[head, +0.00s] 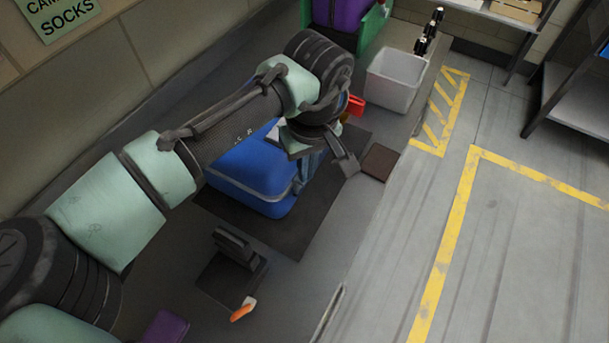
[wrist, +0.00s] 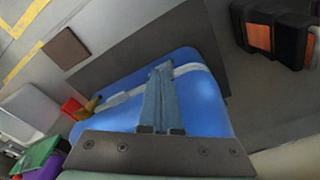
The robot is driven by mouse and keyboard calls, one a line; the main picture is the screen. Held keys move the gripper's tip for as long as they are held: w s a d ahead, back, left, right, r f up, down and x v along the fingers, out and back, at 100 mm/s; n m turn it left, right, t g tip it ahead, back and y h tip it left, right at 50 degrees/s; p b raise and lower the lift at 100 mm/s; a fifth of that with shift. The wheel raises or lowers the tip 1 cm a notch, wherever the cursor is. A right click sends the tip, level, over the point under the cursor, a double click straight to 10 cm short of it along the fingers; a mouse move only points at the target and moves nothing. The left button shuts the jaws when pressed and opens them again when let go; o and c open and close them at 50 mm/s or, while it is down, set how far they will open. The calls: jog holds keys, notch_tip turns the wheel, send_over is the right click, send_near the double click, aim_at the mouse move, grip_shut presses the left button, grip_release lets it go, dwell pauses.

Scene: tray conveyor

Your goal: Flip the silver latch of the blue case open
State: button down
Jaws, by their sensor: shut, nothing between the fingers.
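The blue case (head: 250,166) lies on a dark mat, with a pale grey band around its side. My arm and gripper cover part of it in the head view. The blue case (wrist: 203,108) also fills the middle of the wrist view. My gripper (head: 301,185) is at the case's near right side. In the wrist view my gripper's fingers (wrist: 162,68) are together and empty, with their tips over the pale band. I cannot tell whether they touch it.
The dark mat (head: 322,212) has a brown square (head: 380,162) beside it. A white bin (head: 393,80), a red object (head: 355,105) and a green crate (head: 374,24) stand beyond the case. A dark stand (head: 232,270) and an orange-handled object (head: 243,310) are nearer. The floor at right is clear.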

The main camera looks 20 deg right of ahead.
jog(key=shift+f, duration=0.1)
jog(key=shift+f, duration=0.3)
jog(key=shift+s+f+p, duration=0.7)
jog(key=shift+s+f, duration=0.75)
notch_tip(320, 180, up, 14)
jog(key=s+d, duration=0.1)
jog(key=s, duration=0.1)
jog(key=shift+s+d+f+p, duration=0.2)
jog(key=shift+s+p, duration=0.05)
jog(key=shift+p, duration=0.15)
